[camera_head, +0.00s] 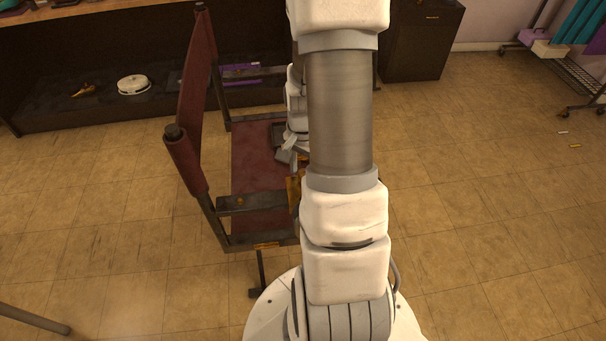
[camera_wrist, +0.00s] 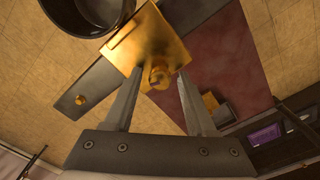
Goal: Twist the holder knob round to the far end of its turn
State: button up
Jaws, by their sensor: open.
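The holder knob (camera_wrist: 159,74) is a small brass-coloured knob on a square brass plate (camera_wrist: 150,38) in the wrist view. A dark round cup holder (camera_wrist: 72,22) sits beside the plate at the upper left. My gripper (camera_wrist: 160,78) is open, with one fingertip to each side of the knob in the picture. I cannot tell whether either finger touches it. In the head view, my gripper (camera_head: 288,155) is over the chair, partly hidden by my arm. Only an edge of the brass plate (camera_head: 293,190) shows there, and the knob is hidden.
A chair with a dark red seat (camera_head: 258,165), red backrest (camera_head: 199,60) and dark armrest (camera_head: 250,204) stands on the tiled floor. A dark shelf unit (camera_head: 60,112) is behind it, and a dark cabinet (camera_head: 424,42) stands at the back. The floor at the right is mostly clear.

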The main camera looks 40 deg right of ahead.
jog(key=m, duration=0.5)
jog(key=shift+p, duration=0.3)
jog(key=m+p, duration=0.1)
jog(key=m, duration=0.2)
jog(key=shift+m, duration=0.4)
grip_shut()
